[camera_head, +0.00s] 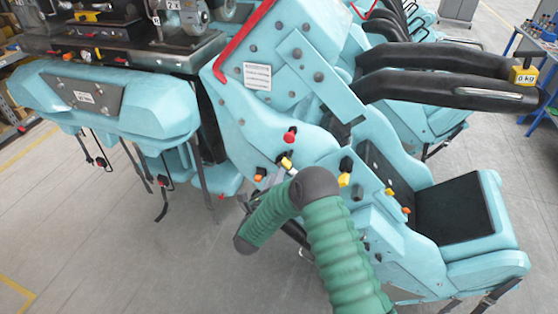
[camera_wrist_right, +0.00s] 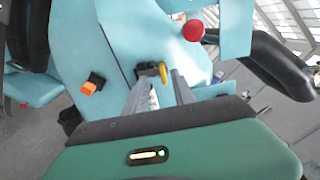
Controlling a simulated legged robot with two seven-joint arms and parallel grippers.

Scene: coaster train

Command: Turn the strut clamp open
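A small yellow lever on a black mount (camera_wrist_right: 163,72), which I take to be the strut clamp, sits on the turquoise panel. In the head view its yellow tip (camera_head: 287,163) shows just above my green arm. My right gripper (camera_wrist_right: 160,82) points at it with two grey fingers apart. The lever shows in the gap between the fingertips; I cannot tell whether they touch it. In the head view my arm's dark joint and green cover hide most of the fingers. My left gripper is not in view.
A red knob (camera_wrist_right: 193,30) sits above right of the lever and an orange knob (camera_wrist_right: 92,84) to its left. Another yellow lever (camera_head: 344,180) is to the right. Long black padded bars (camera_head: 440,85) reach out at the upper right. Bare floor (camera_head: 100,230) lies at lower left.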

